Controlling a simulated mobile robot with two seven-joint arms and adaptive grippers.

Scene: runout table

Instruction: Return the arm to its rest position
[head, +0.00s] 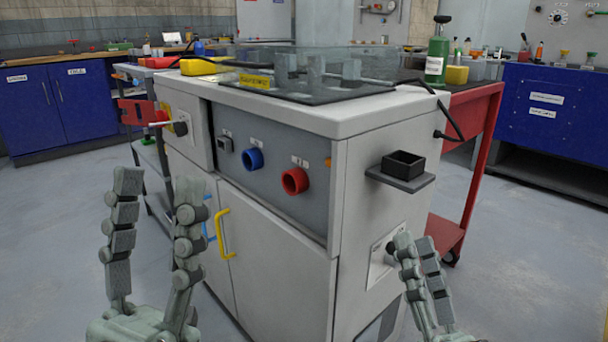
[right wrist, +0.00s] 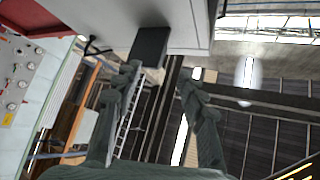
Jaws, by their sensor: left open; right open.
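My left gripper (head: 158,190) stands upright at the lower left of the head view, in front of the grey machine cabinet (head: 285,262). Its fingers are spread wide and nothing is between them. My right gripper (head: 416,245) is at the lower right of the head view, in front of the cabinet's right side and below the small shelf. In the right wrist view its two fingers (right wrist: 160,76) are apart with nothing held. The dark underside of the small shelf (right wrist: 150,47) shows beyond the fingertips, apparently clear of them. Most of both arms is out of view.
The shelf (head: 400,179) juts from the cabinet's right side and holds a black open box (head: 403,163). Yellow (head: 225,233) and blue (head: 208,221) handles stick out in front. A red cart (head: 471,150) stands behind at right. Floor (head: 535,260) at far right is clear.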

